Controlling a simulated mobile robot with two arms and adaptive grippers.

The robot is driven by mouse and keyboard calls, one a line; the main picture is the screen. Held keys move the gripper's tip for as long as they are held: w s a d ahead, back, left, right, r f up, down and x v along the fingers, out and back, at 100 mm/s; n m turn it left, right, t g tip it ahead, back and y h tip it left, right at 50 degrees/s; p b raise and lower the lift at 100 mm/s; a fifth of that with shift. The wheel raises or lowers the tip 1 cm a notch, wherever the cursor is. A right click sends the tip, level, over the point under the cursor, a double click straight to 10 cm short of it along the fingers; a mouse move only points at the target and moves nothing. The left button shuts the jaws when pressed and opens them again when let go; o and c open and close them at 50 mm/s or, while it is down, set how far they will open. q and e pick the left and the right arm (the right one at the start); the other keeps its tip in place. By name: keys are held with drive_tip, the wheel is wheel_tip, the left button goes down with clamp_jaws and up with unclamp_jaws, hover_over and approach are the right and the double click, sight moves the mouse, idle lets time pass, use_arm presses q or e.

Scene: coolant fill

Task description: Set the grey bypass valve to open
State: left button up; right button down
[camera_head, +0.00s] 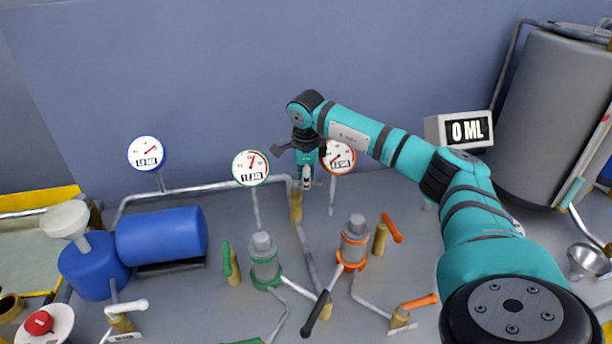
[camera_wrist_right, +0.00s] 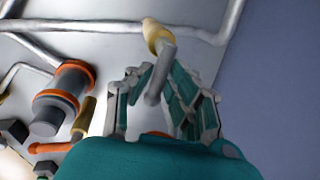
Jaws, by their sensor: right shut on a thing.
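The grey bypass valve shows in the head view as a brass body (camera_head: 296,207) on the pipe along the back wall, with a grey handle (camera_head: 307,183) at its top. In the right wrist view the brass body (camera_wrist_right: 154,36) is at the top centre and the grey handle (camera_wrist_right: 160,76) runs from it between my fingers. My right gripper (camera_head: 305,172) reaches down to the handle from above. In the wrist view its teal and grey fingers (camera_wrist_right: 160,88) are around the handle and shut on it. My left gripper is not in view.
Two round gauges, green-rimmed (camera_head: 250,168) and orange-rimmed (camera_head: 339,157), stand close to my right gripper. A green pump (camera_head: 264,262), an orange pump (camera_head: 353,243) and a black-handled valve (camera_head: 317,312) are in front. A blue tank (camera_head: 162,236) lies left; a large grey tank (camera_head: 548,115) stands right.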

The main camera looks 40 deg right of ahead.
drive_tip(key=shift+a+r+m+g+h+p, duration=0.1)
drive_tip(key=shift+a+m+g+p, duration=0.4)
drive_tip(key=shift+m, duration=2.05)
drive_tip(key=shift+a+m+g+h+p, duration=0.1)
drive_tip(key=shift+a+m+g+p, duration=0.4)
drive_tip(key=shift+m, duration=2.1)
drive_tip(key=shift+a+r+m+g+h+p, duration=0.1)
drive_tip(key=shift+a+m+g+p, duration=0.35)
drive_tip(key=shift+m, duration=2.1)
drive_tip(key=shift+a, duration=0.2)
drive_tip(key=c, duration=1.2)
unclamp_jaws()
drive_tip(key=shift+a+f, duration=0.1)
drive_tip(key=shift+f, duration=0.05)
drive_tip(key=v, duration=1.2)
drive_tip(key=shift+s, duration=0.15)
